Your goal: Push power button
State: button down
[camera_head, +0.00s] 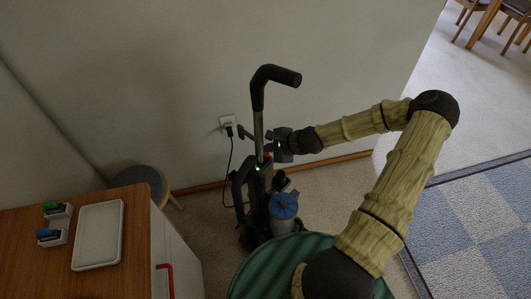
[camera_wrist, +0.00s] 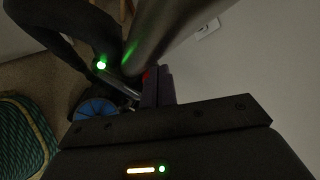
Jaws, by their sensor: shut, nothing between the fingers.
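A dark upright vacuum cleaner (camera_head: 258,122) with a curved handle stands against the wall in the head view. A small green light (camera_head: 257,169) glows on its body, and it also glows in the wrist view (camera_wrist: 101,65). A small red part (camera_wrist: 146,75) shows beside the fingertips in the wrist view; I cannot tell for certain that it is the power button. My gripper (camera_head: 268,147) is shut and empty, close beside the vacuum's upper body. The fingers (camera_wrist: 150,88) partly cover the red part, and I cannot tell whether they touch it.
A wall socket (camera_head: 227,123) with a plugged-in cord is behind the vacuum. A wooden cabinet (camera_head: 135,225) with a white tray (camera_head: 98,236) stands at left, beside a round stool (camera_head: 140,180). The blue bin (camera_head: 284,207) of the vacuum sits low. Carpeted floor is open at right.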

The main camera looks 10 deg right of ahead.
aim_at(269, 154)
jog(key=shift+f, duration=0.1)
jog(key=shift+f, duration=0.4)
dwell(0.3)
jog(key=shift+r+p, duration=0.35)
jog(key=shift+r, duration=0.2)
notch_tip(269, 154, up, 6)
jog(key=p, duration=0.5)
dwell(0.4)
dwell(0.4)
